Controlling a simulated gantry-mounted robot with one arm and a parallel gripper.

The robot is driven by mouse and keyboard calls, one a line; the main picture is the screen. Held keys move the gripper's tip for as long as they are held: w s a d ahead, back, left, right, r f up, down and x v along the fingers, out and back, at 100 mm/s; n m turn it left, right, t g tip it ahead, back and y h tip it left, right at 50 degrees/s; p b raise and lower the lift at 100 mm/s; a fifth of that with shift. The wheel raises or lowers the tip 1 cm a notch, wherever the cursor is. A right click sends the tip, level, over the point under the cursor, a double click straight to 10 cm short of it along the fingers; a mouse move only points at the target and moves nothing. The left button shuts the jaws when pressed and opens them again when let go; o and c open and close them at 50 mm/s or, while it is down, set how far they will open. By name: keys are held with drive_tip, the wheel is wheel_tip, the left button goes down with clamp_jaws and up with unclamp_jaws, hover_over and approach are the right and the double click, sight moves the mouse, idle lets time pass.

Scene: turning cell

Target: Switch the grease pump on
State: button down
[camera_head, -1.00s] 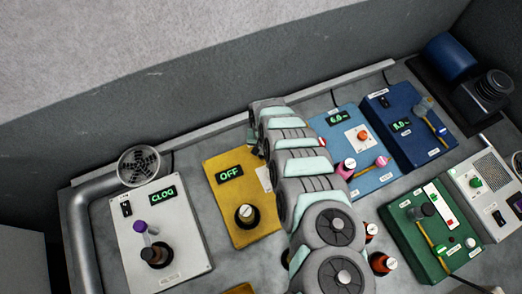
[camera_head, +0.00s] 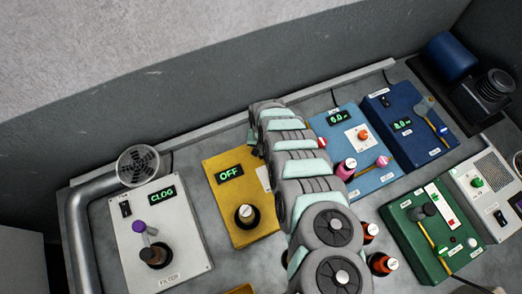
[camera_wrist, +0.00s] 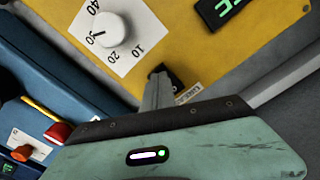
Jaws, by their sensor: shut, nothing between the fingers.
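A yellow control box (camera_head: 225,200) stands on the bench, partly covered by my arm in the head view. Its display (camera_head: 230,174) reads OFF in green. In the wrist view the yellow box (camera_wrist: 200,60) carries a white dial knob (camera_wrist: 110,29), a partly visible green display (camera_wrist: 228,8) and a small black switch (camera_wrist: 172,76) at its edge beside a label. My gripper (camera_wrist: 158,82) is shut and empty, its fingertips at the black switch and overlapping it in view. Whether they touch it, I cannot tell. The head view does not show my fingertips.
A white box (camera_head: 185,250) with a CLOG display stands left. Blue boxes (camera_head: 405,125) and a green box (camera_head: 405,215) stand right. Red bottles (camera_head: 382,263) stand near my arm.

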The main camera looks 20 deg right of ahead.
drive_tip(key=shift+f+b, duration=0.3)
drive_tip(key=shift+f, duration=0.1)
wheel_tip(320, 180, up, 7)
drive_tip(key=p, duration=0.6)
drive_tip(key=shift+r+p, duration=0.15)
drive_tip(key=shift+p, duration=0.25)
drive_tip(key=shift+w, duration=0.1)
idle(0.3)
